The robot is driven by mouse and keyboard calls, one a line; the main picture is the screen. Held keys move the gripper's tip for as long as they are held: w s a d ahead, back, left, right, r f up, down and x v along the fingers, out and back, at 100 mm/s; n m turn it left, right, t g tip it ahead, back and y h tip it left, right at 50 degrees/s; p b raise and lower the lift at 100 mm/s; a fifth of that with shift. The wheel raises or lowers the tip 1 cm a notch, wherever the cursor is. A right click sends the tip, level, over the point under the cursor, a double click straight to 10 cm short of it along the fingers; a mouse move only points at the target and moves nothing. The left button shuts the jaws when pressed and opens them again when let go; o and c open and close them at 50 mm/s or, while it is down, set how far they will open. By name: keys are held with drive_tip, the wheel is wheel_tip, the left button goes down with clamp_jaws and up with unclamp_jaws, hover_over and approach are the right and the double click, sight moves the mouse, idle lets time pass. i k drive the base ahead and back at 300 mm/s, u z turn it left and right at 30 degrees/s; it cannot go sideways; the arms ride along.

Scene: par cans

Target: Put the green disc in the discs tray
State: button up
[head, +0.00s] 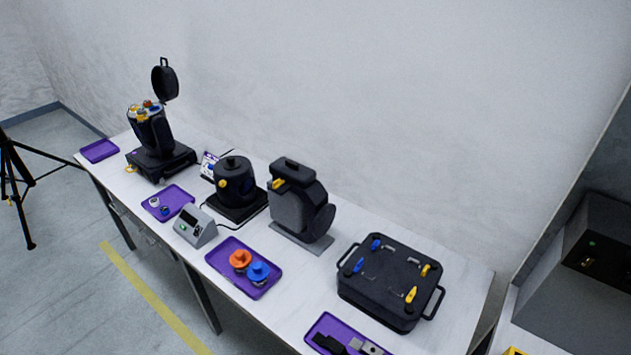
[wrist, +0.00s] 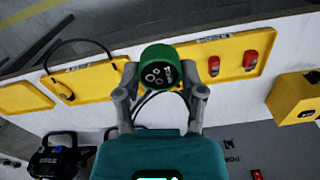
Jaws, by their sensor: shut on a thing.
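In the wrist view my gripper (wrist: 160,86) is shut on the green disc (wrist: 158,54), a round green piece with a dark face, pale circles and small lettering. The disc sits between the two grey fingertips, above a table surface. Behind it is a yellow tray (wrist: 192,64) with red pieces, and to the left a yellow tray (wrist: 100,76) with a black cable. A small label shows at the right tray's far edge but is too small to read, so I cannot tell which tray is the discs tray. My gripper is not in the head view.
The wrist view also shows another yellow tray (wrist: 20,97) at the left, a yellow box (wrist: 293,98) at the right and a black device (wrist: 62,160) at lower left. The head view shows a long bench (head: 300,288) with purple trays (head: 222,258) and several black machines.

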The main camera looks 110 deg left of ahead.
sight(171, 195)
drive_tip(key=u, duration=0.25)
drive_tip(key=k, duration=2.4)
drive_tip(key=u, duration=1.2)
